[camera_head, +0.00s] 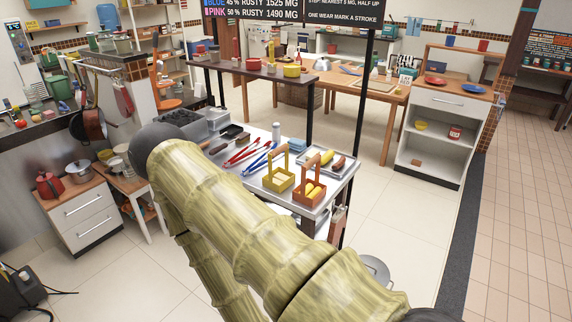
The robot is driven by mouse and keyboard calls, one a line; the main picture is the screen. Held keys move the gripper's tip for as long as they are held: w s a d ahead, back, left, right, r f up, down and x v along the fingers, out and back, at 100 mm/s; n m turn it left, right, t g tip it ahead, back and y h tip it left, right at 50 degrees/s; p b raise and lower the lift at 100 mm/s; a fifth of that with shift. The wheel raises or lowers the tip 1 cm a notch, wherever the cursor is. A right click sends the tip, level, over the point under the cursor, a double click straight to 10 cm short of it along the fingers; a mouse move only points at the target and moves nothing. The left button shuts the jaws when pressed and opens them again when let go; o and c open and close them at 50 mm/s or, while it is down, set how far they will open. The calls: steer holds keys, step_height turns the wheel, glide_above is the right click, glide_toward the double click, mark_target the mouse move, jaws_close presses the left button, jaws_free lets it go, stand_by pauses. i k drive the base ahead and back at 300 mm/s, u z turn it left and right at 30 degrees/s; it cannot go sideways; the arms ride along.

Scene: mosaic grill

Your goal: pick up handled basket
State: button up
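Two small handled baskets stand upright side by side on the near right part of a metal-topped table. One is a yellow handled basket (279,180) with a tall wooden-looking handle, and I see nothing clearly inside it. The other is an orange-brown handled basket (308,196), just right of it, with yellow items in it. My bamboo-patterned arm crosses the foreground, in front of the table's near left part. My gripper does not show, so its place and state are hidden.
Red tongs (240,153) and blue tongs (258,162) lie left of the baskets. A tray with food (328,160) is behind them. A black post (372,95) rises behind the table. The tiled floor (400,210) at right is clear.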

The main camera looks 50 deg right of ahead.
mark_target(299, 193)
steer(key=i, duration=1.85)
steer(key=z, duration=0.8)
